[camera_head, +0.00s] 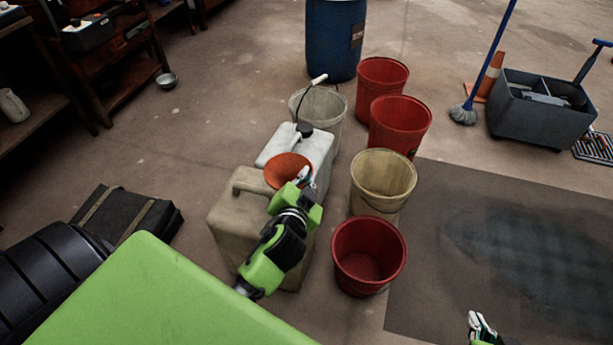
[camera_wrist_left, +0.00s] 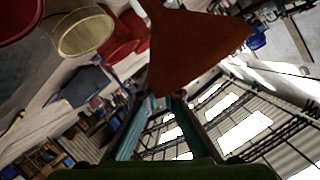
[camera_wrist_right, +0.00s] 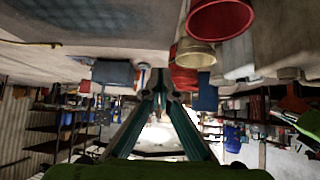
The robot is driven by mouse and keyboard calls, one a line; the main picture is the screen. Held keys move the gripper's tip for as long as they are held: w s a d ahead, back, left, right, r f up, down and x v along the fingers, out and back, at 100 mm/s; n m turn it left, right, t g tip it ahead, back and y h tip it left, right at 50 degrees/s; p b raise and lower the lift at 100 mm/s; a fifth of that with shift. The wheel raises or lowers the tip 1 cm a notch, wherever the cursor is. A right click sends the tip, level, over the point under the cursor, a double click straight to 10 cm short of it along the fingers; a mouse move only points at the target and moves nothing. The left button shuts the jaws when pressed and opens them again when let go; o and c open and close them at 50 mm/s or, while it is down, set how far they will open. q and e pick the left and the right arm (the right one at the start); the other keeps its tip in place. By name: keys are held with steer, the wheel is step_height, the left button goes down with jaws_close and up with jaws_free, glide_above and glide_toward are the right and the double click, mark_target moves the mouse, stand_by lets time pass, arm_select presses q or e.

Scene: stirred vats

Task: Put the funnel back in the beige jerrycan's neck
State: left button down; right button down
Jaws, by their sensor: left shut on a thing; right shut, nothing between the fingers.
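The orange funnel (camera_head: 288,170) is over the top of the beige jerrycan (camera_head: 235,222) in the head view. My left gripper (camera_head: 303,177) is shut on the funnel at its right side. The funnel (camera_wrist_left: 195,45) fills the upper middle of the left wrist view, in front of the left fingertips (camera_wrist_left: 166,103). The jerrycan's neck is hidden, so I cannot tell whether the funnel's stem is in it or above it. My right gripper (camera_head: 478,324) is at the bottom right of the head view. Its fingertips (camera_wrist_right: 160,88) meet with nothing between them in the right wrist view.
A white jerrycan (camera_head: 300,150) stands just behind the beige one. A cream bucket (camera_head: 383,180) and a red bucket (camera_head: 368,255) stand to the right, with more red buckets (camera_head: 400,122) and a blue drum (camera_head: 334,38) behind. A black case (camera_head: 125,215) lies to the left.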

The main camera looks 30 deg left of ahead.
arm_select(q)
steer(key=shift+f+b, duration=0.45)
steer(key=shift+f, duration=0.2)
steer(key=shift+f+b, duration=1.25)
steer(key=shift+f, duration=0.5)
arm_select(e)
steer(key=w+a+r+t+y, duration=0.1)
steer(key=w+r+t, duration=0.3)
steer(key=r, duration=0.4)
steer(key=w+a+r+t+y, duration=0.2)
steer(key=w+a+r+t, duration=0.1)
steer(key=r+t, duration=0.2)
steer(key=shift+w+r, duration=0.35)
steer(key=shift+r, duration=1)
steer(key=shift+f+g, duration=0.3)
steer(key=shift+f, duration=0.1)
steer(key=shift+f+h, duration=0.3)
steer(key=shift+f, duration=0.1)
steer(key=shift+s+d+f, duration=0.1)
steer(key=shift+f, duration=0.2)
